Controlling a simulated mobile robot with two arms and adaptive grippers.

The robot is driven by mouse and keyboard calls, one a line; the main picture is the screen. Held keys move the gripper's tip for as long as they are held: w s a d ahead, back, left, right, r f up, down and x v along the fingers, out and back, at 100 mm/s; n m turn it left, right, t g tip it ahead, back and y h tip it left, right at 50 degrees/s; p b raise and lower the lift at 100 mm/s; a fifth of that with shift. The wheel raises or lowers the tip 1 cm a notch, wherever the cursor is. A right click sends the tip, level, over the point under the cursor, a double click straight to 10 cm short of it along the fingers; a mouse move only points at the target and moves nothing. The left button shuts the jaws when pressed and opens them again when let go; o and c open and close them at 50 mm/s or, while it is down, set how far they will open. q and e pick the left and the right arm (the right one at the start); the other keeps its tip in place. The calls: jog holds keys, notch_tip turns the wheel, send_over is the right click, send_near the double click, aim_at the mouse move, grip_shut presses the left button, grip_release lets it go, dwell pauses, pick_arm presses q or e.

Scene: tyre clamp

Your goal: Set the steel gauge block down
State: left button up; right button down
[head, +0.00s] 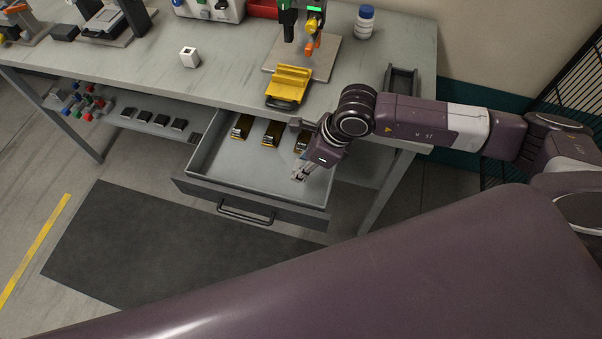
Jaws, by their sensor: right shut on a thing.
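My right gripper (301,173) reaches in from the right and points down over the front right part of the open drawer (215,165). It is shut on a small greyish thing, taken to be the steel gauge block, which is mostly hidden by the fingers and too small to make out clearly. I cannot tell whether it touches the drawer floor. My left gripper is not in view.
Three dark-and-yellow boxes (242,127) lie along the drawer's back. The workbench (225,75) above carries a yellow clamp fixture (290,84), a white cube (189,58) and a blue-capped bottle (364,22). The drawer's front left floor is clear.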

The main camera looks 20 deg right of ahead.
jog(key=shift+f, duration=0.8)
notch_tip(320, 180, down, 4)
jog(key=shift+r+p, duration=0.25)
jog(key=shift+p, duration=0.15)
jog(key=shift+f, duration=0.3)
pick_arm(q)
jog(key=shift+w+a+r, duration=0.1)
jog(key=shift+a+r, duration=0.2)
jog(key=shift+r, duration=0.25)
pick_arm(e)
jog(key=shift+f, duration=0.1)
jog(key=shift+f, duration=0.1)
jog(key=c, duration=1.6)
grip_release()
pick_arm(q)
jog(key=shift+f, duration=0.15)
